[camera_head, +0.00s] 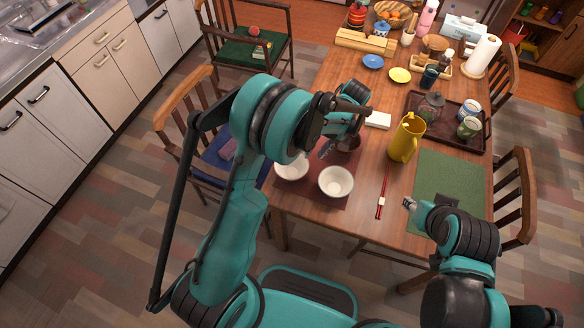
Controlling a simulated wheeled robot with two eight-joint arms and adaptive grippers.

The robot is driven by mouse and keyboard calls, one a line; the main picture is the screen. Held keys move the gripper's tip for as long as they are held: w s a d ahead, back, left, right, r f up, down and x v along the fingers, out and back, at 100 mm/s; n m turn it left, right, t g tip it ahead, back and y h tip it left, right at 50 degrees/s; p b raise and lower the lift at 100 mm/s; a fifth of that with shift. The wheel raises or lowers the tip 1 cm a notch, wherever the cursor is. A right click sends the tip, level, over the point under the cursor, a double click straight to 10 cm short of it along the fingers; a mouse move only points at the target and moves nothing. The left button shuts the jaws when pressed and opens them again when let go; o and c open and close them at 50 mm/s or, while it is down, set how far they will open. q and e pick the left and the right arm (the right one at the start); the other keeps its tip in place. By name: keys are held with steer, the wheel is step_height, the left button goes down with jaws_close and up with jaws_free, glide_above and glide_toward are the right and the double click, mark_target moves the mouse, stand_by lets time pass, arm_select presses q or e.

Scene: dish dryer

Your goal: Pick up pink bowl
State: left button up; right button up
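No clearly pink bowl shows. Two white bowls stand side by side on a dark red placemat (312,203) at the table's near left: a left one (291,169), partly hidden by my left arm, and a right one (336,182). A small dark reddish-brown thing (350,144), perhaps a bowl, shows behind them, partly covered by my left gripper (328,148). The gripper is over the placemat's far side; I cannot tell whether it touches anything or how its fingers stand. My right gripper (410,203) is at the near edge of the green placemat, its fingers too small to read.
A brown tray (462,140) holds a jar and cups. Chairs flank the table.

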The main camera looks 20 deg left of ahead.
mark_target(306, 162)
arm_select(q)
steer(key=b+x, duration=0.3)
steer(key=x, duration=0.4)
steer(key=shift+a+f, duration=0.25)
steer(key=shift+a, duration=0.05)
steer(key=shift+r, duration=0.1)
jaws_close()
